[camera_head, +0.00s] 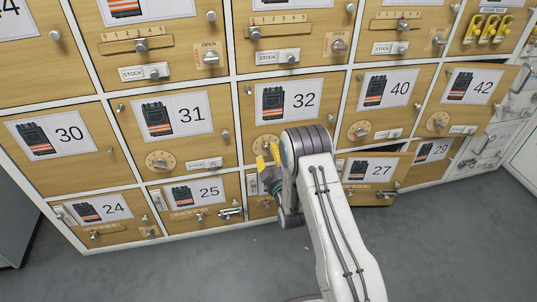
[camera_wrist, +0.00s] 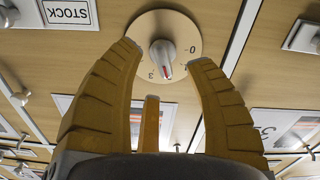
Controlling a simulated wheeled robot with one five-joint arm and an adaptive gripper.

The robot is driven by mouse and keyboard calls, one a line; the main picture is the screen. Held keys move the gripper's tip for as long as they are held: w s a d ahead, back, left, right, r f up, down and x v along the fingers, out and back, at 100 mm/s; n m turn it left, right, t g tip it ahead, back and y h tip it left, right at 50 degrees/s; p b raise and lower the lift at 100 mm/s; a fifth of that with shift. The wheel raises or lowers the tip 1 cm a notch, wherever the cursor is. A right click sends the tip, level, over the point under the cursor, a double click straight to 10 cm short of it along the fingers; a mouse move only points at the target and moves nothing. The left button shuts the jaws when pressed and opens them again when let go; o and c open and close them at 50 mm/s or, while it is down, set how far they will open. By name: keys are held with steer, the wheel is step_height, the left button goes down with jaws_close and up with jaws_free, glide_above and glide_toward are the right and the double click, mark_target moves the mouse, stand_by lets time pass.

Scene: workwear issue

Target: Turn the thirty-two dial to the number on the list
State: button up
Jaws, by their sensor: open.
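The thirty-two door (camera_head: 304,100) is in the middle of the head view, with a picture and number label. Its dial is mostly hidden there behind my gripper (camera_head: 268,157). In the wrist view a round tan dial (camera_wrist: 190,22) with a pale grey knob (camera_wrist: 161,54) lies just beyond the fingertips. The knob has a red mark near its lower end. Digits around it include a 0 at the right and a 3 at the lower left. My gripper (camera_wrist: 165,54) is open, its fingers spread on either side of the knob, with no clear contact. No list is in view.
The door 27 (camera_head: 379,172) stands out to the right below. A STOCK plate (camera_wrist: 69,12) is at the upper left of the wrist view. The grey floor (camera_head: 215,262) in front is mostly clear.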

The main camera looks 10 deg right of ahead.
mark_target(269, 150)
steer(key=shift+w+f+b, duration=0.1)
steer(key=shift+w+b, duration=0.5)
steer(key=shift+w, duration=1.3)
jaws_close()
